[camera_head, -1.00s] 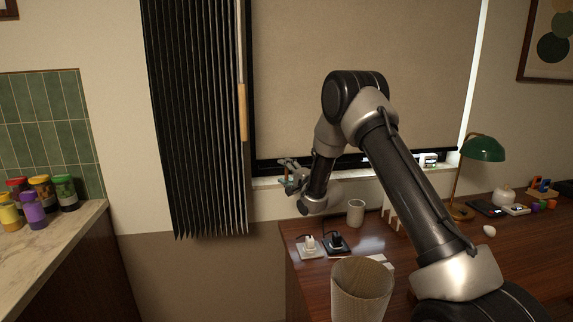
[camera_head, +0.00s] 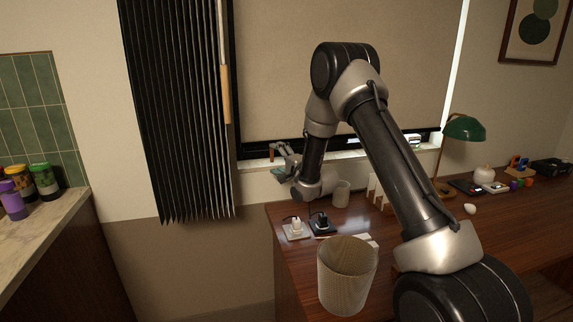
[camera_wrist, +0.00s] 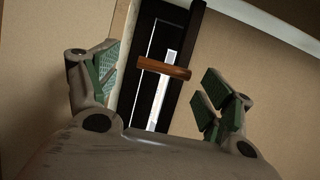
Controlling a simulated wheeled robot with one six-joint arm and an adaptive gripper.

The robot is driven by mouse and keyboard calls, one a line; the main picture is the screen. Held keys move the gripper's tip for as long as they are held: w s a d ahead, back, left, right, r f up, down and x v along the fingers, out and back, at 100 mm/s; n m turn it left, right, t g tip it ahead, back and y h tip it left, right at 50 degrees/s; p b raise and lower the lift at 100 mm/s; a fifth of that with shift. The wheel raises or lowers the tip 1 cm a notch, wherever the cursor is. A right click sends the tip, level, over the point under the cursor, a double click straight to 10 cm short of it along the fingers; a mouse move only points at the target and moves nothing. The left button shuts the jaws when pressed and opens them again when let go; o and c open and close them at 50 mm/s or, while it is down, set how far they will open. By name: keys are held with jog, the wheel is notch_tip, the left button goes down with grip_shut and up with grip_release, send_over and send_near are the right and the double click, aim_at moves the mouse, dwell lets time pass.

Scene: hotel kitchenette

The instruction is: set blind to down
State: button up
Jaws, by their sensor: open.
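A beige roller blind (camera_head: 330,80) covers the window in the head view, and its dark lower edge hangs just above the sill. My gripper (camera_head: 279,160) is at the left end of the sill, by the blind's lower edge. In the wrist view my gripper (camera_wrist: 157,78) is open, with green-padded fingers wide apart. A short brown wooden bar, seemingly a pull handle (camera_wrist: 164,68), shows between the fingers, crossing in front of a black frame. No finger visibly touches it. In the head view it is small and partly hidden by the gripper.
A black pleated curtain (camera_head: 175,120) with a wooden-gripped wand (camera_head: 225,92) hangs left of the window. Below my arm, the desk (camera_head: 300,265) holds a bin (camera_head: 347,275), a cup (camera_head: 341,193), plugs and a green lamp (camera_head: 464,128). A counter (camera_head: 40,225) stands at left.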

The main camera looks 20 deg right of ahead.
jog(key=v, duration=0.8)
jog(key=shift+s, duration=0.1)
jog(key=s+d+r+n+g+h, duration=0.6)
jog(key=s+d+r, duration=0.3)
jog(key=s+r, duration=0.4)
jog(key=s+d+r+n+g+h, duration=0.1)
jog(key=s+n+g, duration=0.5)
jog(key=s, duration=2.7)
jog(key=shift+r+n, duration=0.15)
jog(key=shift+n, duration=0.65)
jog(key=shift+d, duration=0.15)
jog(key=shift+c, duration=0.4)
